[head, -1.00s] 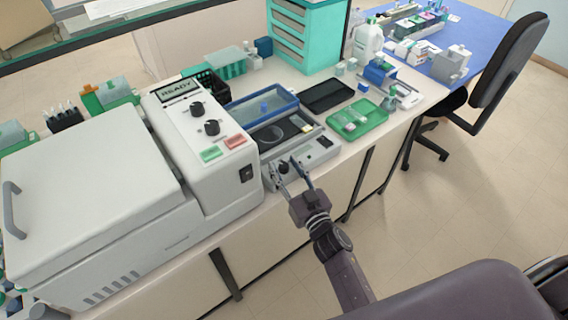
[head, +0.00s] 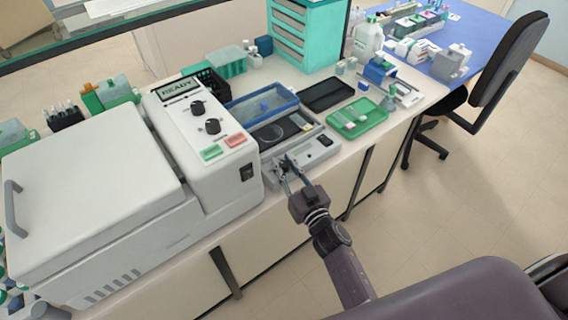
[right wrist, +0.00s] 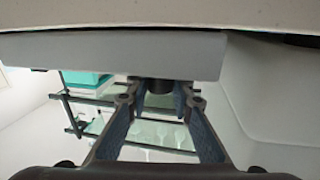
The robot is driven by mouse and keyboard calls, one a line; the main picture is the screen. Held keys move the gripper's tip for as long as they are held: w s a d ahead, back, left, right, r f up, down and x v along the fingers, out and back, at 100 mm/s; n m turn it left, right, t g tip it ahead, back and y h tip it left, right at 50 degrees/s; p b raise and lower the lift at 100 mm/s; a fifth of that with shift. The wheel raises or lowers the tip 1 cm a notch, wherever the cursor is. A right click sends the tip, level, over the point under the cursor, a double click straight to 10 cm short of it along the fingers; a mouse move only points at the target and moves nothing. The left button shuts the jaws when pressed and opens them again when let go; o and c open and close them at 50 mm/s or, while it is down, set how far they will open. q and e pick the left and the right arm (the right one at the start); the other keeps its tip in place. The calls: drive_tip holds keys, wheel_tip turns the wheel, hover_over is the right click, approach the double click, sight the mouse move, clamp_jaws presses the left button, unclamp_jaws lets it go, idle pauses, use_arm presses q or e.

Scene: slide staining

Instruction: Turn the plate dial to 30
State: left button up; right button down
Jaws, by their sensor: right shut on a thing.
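The hot plate (head: 311,154) is a grey box with a dark round disc, on the bench right of the white machine. Its front face also shows in the right wrist view (right wrist: 60,58). The dark plate dial (right wrist: 158,86) is on that face, between my right gripper's fingertips. My right gripper (head: 287,166) reaches the plate's front from below, and in the right wrist view its two fingers (right wrist: 160,102) are closed on the dial's sides. The dial's marks and setting cannot be read. My left gripper is not in view.
The white machine (head: 85,190) with a READY display and two black knobs stands close on the left. A blue tray (head: 262,106) lies behind the plate. A green tray (head: 357,118) and a black pad (head: 326,94) lie to the right.

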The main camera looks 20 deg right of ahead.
drive_tip(key=shift+d+r+n+g+y+p, duration=0.1)
drive_tip(key=shift+n+g+y+p, duration=0.2)
drive_tip(key=shift+n+y+p, duration=0.75)
drive_tip(key=n+y, duration=0.1)
drive_tip(key=y, duration=0.1)
drive_tip(key=shift+g+y, duration=0.35)
drive_tip(key=shift+g, duration=0.05)
drive_tip(key=shift+n+g+y, duration=0.3)
drive_tip(key=shift+n+y, duration=0.1)
drive_tip(key=shift+n, duration=0.05)
drive_tip(key=n+g+y+b, duration=0.2)
drive_tip(key=y, duration=0.1)
drive_tip(key=shift+w+f, duration=0.1)
drive_tip(key=shift+f, duration=0.2)
drive_tip(key=n+g+y+b, duration=0.2)
drive_tip(key=shift+b, duration=0.35)
drive_tip(key=shift+r+n+g+y, duration=0.2)
drive_tip(key=shift+n+g+y, duration=0.2)
drive_tip(key=shift+g+y, duration=0.1)
drive_tip(key=c, duration=1.7)
unclamp_jaws()
